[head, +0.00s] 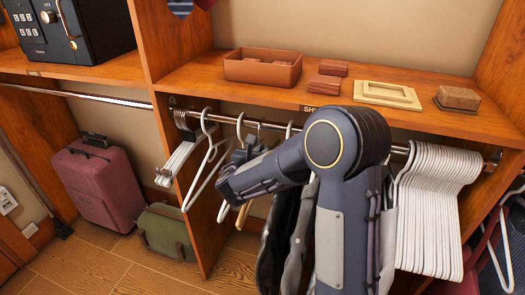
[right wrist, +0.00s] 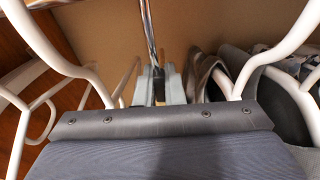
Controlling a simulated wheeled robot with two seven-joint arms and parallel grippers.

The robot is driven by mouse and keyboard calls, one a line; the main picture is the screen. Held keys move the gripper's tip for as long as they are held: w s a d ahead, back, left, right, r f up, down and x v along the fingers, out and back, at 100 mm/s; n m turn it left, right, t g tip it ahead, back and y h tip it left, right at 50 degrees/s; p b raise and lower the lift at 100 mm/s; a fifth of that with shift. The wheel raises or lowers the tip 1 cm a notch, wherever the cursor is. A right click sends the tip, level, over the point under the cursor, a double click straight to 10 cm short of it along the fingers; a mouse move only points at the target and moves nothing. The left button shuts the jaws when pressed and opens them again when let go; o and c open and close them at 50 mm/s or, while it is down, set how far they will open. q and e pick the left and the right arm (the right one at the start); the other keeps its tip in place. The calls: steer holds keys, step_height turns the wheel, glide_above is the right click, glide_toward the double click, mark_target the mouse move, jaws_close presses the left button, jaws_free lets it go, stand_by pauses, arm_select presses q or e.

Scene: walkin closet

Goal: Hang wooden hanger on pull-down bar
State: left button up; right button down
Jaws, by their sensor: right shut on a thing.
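My right gripper (head: 245,152) is beside the row of hangers, just below the metal rail (head: 275,126) under the shelf. In the right wrist view its fingers (right wrist: 160,88) are shut on a thin, dark part, with a shiny rail (right wrist: 148,28) just beyond. A tan strip (head: 243,215) below the gripper in the head view looks like part of the wooden hanger. Most of it is hidden by my arm. I cannot tell whether its hook touches the rail. My left gripper is in neither view.
White hangers hang at the rail's left (head: 183,160) and right (head: 435,205), with dark garments (head: 277,235) between. The shelf above holds a brown tray (head: 262,68) and small boxes. Left are another rail (head: 85,96), a red suitcase (head: 98,185) and a green bag (head: 165,232).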

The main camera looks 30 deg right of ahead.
steer(key=shift+r, duration=0.1)
steer(key=shift+r+p, duration=1.4)
steer(key=shift+r, duration=0.45)
steer(key=shift+f+b+v, duration=0.1)
steer(key=shift+f+v, duration=0.15)
steer(key=shift+v, duration=1.05)
steer(key=shift+f+b+v, duration=0.1)
steer(key=shift+f+v, duration=0.1)
steer(key=shift+v, duration=1.1)
steer(key=shift+f+b+v, duration=0.1)
steer(key=shift+f+v, duration=0.15)
steer(key=shift+v, duration=1.05)
steer(key=f+v, duration=0.3)
steer(key=v, duration=1.4)
steer(key=shift+s+a, duration=0.2)
steer(key=shift+s, duration=0.15)
